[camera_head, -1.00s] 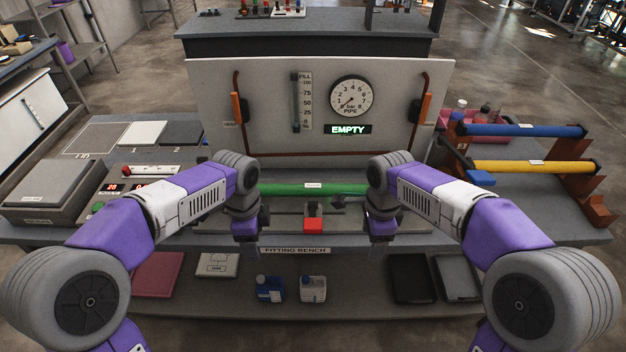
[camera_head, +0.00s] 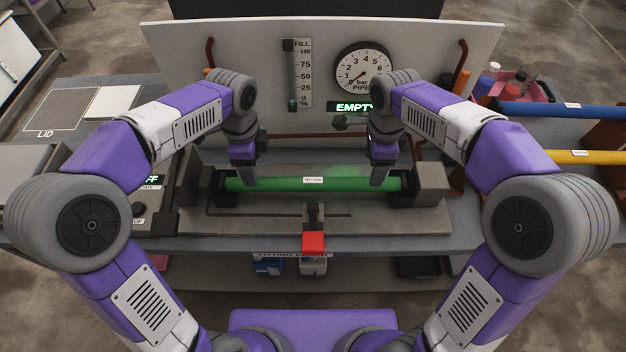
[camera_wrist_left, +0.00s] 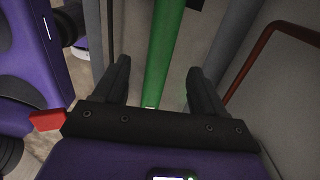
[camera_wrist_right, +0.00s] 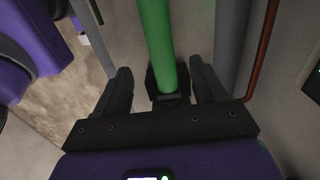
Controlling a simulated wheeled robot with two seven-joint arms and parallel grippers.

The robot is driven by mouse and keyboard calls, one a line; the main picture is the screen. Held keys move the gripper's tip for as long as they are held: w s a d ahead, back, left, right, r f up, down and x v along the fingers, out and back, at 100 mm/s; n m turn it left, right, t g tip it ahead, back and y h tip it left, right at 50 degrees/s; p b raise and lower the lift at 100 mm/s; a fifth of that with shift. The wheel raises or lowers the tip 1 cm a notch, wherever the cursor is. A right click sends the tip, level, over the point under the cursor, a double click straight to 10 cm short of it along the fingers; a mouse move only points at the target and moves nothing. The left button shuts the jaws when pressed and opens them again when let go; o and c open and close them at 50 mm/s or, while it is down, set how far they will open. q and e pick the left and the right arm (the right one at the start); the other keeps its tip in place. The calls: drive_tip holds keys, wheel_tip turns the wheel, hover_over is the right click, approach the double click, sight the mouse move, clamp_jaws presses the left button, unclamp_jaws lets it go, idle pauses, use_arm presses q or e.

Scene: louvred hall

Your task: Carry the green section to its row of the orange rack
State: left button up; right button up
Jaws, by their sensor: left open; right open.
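The green section (camera_head: 285,184) is a long green pipe with a small white label, lying level across the bench fixture between two dark end holders. My left gripper (camera_head: 243,178) is above its left part, and my right gripper (camera_head: 381,176) is above its right part. In the left wrist view the green section (camera_wrist_left: 163,55) runs between the open fingers (camera_wrist_left: 160,85). In the right wrist view it (camera_wrist_right: 156,35) also runs between the open fingers (camera_wrist_right: 162,85), close to a dark end holder (camera_wrist_right: 168,88). The orange rack shows only in part at the right, with a blue pipe (camera_head: 545,109) and a yellow pipe (camera_head: 572,157).
A red block (camera_head: 313,243) stands on a lever in front of the pipe's middle. A grey panel (camera_head: 225,60) with a gauge (camera_head: 363,67) and a display reading EMPTY rises behind. A pink tray of bottles (camera_head: 520,85) is at the back right.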

use_arm(q)
drive_tip(key=shift+f, duration=3.8)
use_arm(e)
drive_tip(key=shift+w+f, duration=0.1)
drive_tip(key=shift+f, duration=3.7)
use_arm(q)
drive_tip(key=shift+w, duration=0.1)
clamp_jaws()
use_arm(e)
clamp_jaws()
